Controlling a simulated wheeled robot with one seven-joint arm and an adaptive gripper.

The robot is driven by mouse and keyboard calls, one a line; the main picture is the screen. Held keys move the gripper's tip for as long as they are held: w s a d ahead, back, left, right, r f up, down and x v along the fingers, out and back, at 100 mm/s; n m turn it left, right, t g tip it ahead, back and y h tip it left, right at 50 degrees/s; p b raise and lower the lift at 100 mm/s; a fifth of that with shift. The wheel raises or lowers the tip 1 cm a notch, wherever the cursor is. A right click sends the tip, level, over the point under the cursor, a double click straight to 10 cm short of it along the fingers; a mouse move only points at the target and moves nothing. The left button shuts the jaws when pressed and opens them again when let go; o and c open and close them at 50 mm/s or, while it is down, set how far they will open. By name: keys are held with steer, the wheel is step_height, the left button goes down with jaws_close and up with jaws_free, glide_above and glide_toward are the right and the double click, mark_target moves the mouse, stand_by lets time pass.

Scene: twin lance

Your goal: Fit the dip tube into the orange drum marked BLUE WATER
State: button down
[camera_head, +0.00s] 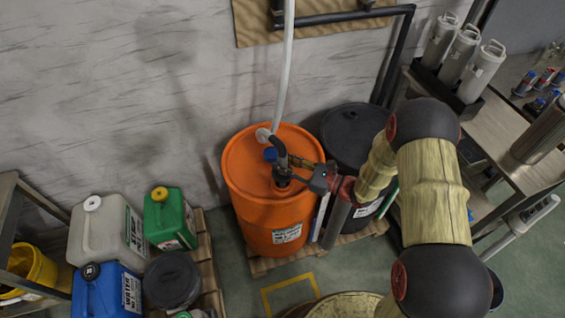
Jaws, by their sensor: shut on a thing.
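The orange drum (262,205) stands upright on a low pallet against the wall. Its white label (287,233) faces forward, but its print is too small to read surely. My gripper (288,176) reaches in from the right over the drum's lid. It is shut on the dark head of the dip tube (281,151), whose elbow joins a pale hose (286,75) rising out of the top of the view. The tube's head is over the middle of the lid. Its lower end is hidden, and I cannot tell how deep it sits in an opening.
A black drum (352,135) stands close to the right of the orange one, partly behind my arm. Jerrycans in grey (98,235), green (168,220) and blue (105,292) stand at left. A yellow floor marking (285,287) lies in front.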

steer(key=shift+f+b, duration=1.45)
steer(key=shift+f, duration=0.8)
steer(key=c, duration=1.5)
jaws_free()
steer(key=shift+c, duration=0.2)
steer(key=shift+o, duration=0.3)
steer(key=shift+f, duration=0.1)
steer(key=v, duration=1.2)
